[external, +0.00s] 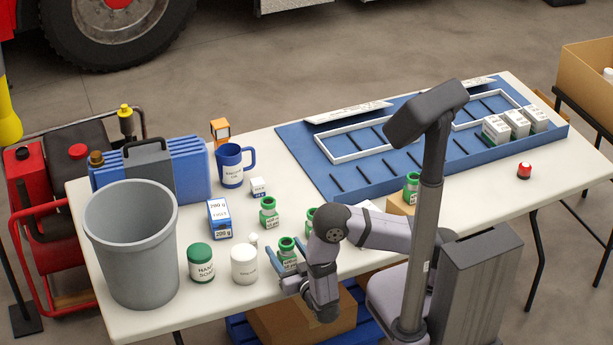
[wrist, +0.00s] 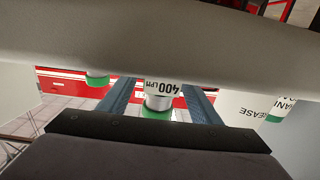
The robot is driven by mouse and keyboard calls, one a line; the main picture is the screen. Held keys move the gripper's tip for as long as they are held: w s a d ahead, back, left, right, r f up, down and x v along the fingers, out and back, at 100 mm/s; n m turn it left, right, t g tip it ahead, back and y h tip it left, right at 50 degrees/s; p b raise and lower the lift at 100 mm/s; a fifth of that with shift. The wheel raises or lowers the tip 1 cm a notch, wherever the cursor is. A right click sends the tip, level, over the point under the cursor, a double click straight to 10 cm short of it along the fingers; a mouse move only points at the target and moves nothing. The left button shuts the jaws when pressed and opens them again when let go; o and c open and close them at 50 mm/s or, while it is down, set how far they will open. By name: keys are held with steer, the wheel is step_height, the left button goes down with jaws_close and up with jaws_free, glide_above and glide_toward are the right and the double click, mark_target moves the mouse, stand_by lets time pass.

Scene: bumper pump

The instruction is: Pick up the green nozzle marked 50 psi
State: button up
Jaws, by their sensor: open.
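Several green nozzles with white label bands stand on the white table. One nozzle (external: 287,245) is at my gripper (external: 288,257), another (external: 269,213) stands behind it, one (external: 311,214) is partly hidden by my arm, and one (external: 411,181) is farther right by a cardboard box. My gripper is open, its blue fingers on either side of the nearest nozzle. In the wrist view, a nozzle (wrist: 159,100) reading "400 LPM", upside down, shows between the fingers (wrist: 160,103). I cannot read a 50 psi mark on any nozzle.
A grey bin (external: 132,245), a green-lidded tub (external: 200,263) and a white tub (external: 244,265) stand left of my gripper. A blue mug (external: 231,165) and a blue-white box (external: 219,219) are behind. A blue tray (external: 300,150) with white frames fills the back right.

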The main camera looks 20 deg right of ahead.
steer(key=shift+w+a+f, duration=0.1)
steer(key=shift+w, duration=1.4)
steer(key=c, duration=1.3)
steer(key=shift+r, duration=0.25)
step_height(320, 180, up, 10)
steer(key=shift+f+p, duration=0.2)
steer(key=shift+p, duration=0.15)
